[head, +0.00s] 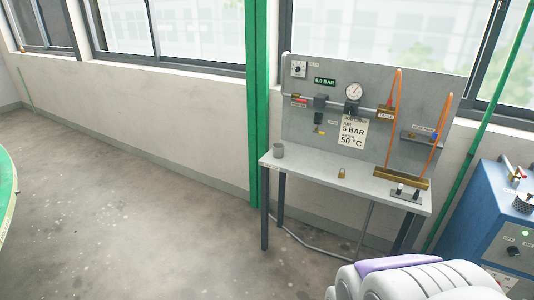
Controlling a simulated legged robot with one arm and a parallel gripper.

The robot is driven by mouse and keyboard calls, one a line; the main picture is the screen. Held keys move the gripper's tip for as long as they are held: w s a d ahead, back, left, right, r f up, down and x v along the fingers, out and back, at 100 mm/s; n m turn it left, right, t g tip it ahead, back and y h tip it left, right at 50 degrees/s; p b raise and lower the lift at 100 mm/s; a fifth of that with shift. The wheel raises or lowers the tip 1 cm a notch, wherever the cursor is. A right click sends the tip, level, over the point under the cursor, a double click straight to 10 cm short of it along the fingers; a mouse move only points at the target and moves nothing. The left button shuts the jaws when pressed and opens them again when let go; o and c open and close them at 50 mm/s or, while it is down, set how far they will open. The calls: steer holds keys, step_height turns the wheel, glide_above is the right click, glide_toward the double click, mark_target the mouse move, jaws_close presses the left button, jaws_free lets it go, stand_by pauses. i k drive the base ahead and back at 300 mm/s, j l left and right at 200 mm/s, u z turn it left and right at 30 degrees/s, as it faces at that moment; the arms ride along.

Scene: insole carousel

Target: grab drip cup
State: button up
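A small grey cup (279,150), which looks like the drip cup, stands upright on the left end of a grey workbench (310,169). Nothing touches it and its near side is unobstructed. My gripper is not in view, so I cannot see its fingers or whether it holds anything.
A small brass padlock-like piece (341,173) sits mid-bench; a brass bar (401,178) with orange hoses lies at the right end. A panel (325,70) with gauge and valves stands behind. A blue cabinet (484,215) is at right. The floor left of the bench is clear.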

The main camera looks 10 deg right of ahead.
mark_target(278, 151)
steer(key=i+j+z, duration=0.1)
steer(key=i, duration=0.45)
steer(key=i+l+u, duration=0.1)
steer(key=i+l, duration=0.3)
steer(key=i, duration=0.3)
steer(key=i+l, duration=0.5)
steer(key=i, duration=0.2)
steer(key=i+l+u, duration=0.15)
steer(key=i+l, duration=0.3)
steer(key=i, duration=0.25)
